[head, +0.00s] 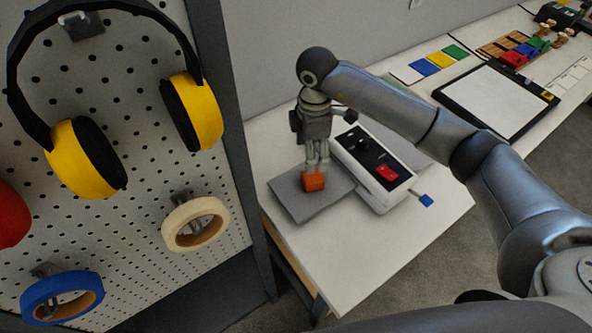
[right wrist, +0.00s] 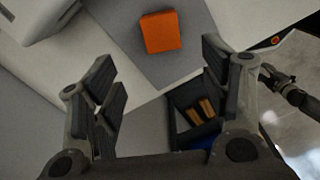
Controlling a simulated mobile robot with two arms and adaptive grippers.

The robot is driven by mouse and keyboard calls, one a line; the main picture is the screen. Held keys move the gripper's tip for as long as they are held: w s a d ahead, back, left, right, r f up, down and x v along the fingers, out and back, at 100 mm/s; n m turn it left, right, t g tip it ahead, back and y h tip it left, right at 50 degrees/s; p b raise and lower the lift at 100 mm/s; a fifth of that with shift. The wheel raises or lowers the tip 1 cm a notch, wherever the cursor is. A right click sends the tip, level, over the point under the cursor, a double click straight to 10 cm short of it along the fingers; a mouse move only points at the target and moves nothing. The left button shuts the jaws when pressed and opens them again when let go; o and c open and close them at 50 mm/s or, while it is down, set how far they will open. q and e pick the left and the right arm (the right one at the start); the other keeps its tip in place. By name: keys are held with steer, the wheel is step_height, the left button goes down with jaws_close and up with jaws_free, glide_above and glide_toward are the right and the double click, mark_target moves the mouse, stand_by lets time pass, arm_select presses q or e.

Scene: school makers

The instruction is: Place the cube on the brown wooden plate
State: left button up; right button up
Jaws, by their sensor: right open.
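The orange cube (head: 314,182) lies on a flat grey sheet (head: 295,200) near the table's front left. In the right wrist view the cube (right wrist: 161,32) is ahead of the fingers, with a clear gap to both. My right gripper (head: 317,165) points down just above or behind the cube. Its fingers (right wrist: 160,100) are spread wide with nothing between them. A small dark jointed part at the right of the right wrist view (right wrist: 285,85) may be my left gripper; its jaws are too small to judge. I cannot clearly make out a brown wooden plate.
A white control box (head: 380,165) with a red switch stands right beside the gripper. A pegboard (head: 140,150) with ear defenders and tape rolls rises at the left. A white pad (head: 495,98) and a brown rack with coloured blocks (head: 513,58) lie farther back. The table's front corner is clear.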

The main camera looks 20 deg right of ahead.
mark_target(313, 176)
step_height(313, 176, down, 2)
steer(key=shift+s+f+p, duration=0.1)
steer(key=shift+f+p, duration=0.1)
steer(key=shift+p, duration=0.15)
steer(key=f, duration=0.2)
steer(key=shift+s+d+f, duration=0.3)
steer(key=shift+d+f, duration=0.05)
steer(key=shift+w+f+p, duration=0.1)
steer(key=shift+f+p, duration=0.2)
steer(key=shift+p, duration=0.1)
step_height(313, 176, down, 4)
steer(key=shift+r+p, duration=0.2)
steer(key=shift+p, duration=0.6)
arm_select(q)
steer(key=shift+s+d+r, duration=0.15)
steer(key=shift+d+r, duration=0.05)
steer(key=shift+r, duration=0.65)
steer(key=shift+s+d+r, duration=0.15)
steer(key=shift+d+r, duration=0.05)
steer(key=shift+r, duration=0.65)
arm_select(e)
steer(key=shift+w+f, duration=0.1)
steer(key=shift+f, duration=0.55)
steer(key=c, duration=1.1)
arm_select(q)
steer(key=shift+d, duration=0.1)
arm_select(e)
steer(key=shift+c, duration=0.4)
